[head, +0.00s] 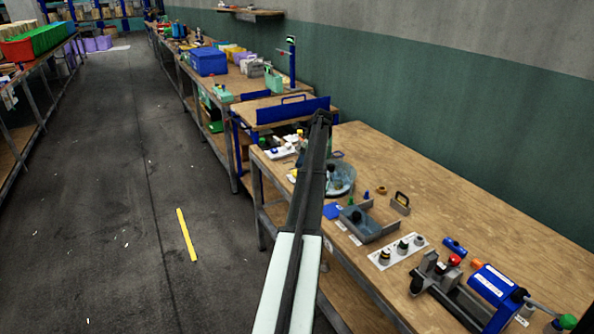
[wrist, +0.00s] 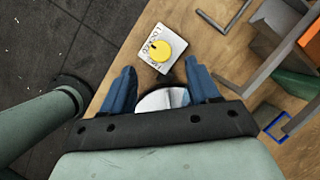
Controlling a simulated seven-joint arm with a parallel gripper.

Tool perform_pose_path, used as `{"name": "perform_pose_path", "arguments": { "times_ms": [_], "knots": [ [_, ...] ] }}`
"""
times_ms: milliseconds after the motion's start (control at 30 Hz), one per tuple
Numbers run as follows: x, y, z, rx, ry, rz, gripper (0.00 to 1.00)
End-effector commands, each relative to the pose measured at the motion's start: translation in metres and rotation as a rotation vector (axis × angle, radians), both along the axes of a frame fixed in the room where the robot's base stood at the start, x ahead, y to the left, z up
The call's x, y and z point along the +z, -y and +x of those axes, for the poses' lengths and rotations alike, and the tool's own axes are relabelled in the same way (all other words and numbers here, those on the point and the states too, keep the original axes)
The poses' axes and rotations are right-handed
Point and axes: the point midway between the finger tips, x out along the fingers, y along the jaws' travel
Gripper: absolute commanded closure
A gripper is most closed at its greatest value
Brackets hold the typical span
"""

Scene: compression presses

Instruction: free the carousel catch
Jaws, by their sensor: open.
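In the wrist view a round yellow knob (wrist: 154,47) sits on a pale square plate with dark lettering (wrist: 147,60), near the table edge. The lettering is too small to read surely. A dark mark shows on the knob's left side. My gripper (wrist: 160,67) is open, its two blue fingers spread, with the knob just beyond and between the tips, apart from them. A white and bluish round part (wrist: 163,98) shows between the fingers, partly hidden by the gripper body. In the head view a round glassy carousel (head: 343,180) stands just right of my arm, which partly hides it.
A grey tray (head: 368,232), a white plate with several knobs (head: 397,251) and a press with a blue cylinder (head: 490,287) stand nearer along the bench. A grey metal frame (wrist: 262,75) lies right of the knob.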

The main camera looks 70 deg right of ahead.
Motion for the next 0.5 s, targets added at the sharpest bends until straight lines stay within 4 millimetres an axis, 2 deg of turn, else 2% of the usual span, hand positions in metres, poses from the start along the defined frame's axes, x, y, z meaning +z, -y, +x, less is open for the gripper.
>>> {"name": "perform_pose_path", "arguments": {
  "times_ms": [33, 200, 500],
  "knots": [
    [-0.010, -0.001, 0.004, 0.001, 0.000, 0.002, 0.40],
    [-0.033, 0.000, 0.014, 0.001, -0.001, 0.001, 0.40],
    [-0.055, 0.000, 0.023, 0.001, 0.000, 0.000, 0.40]
  ]
}}
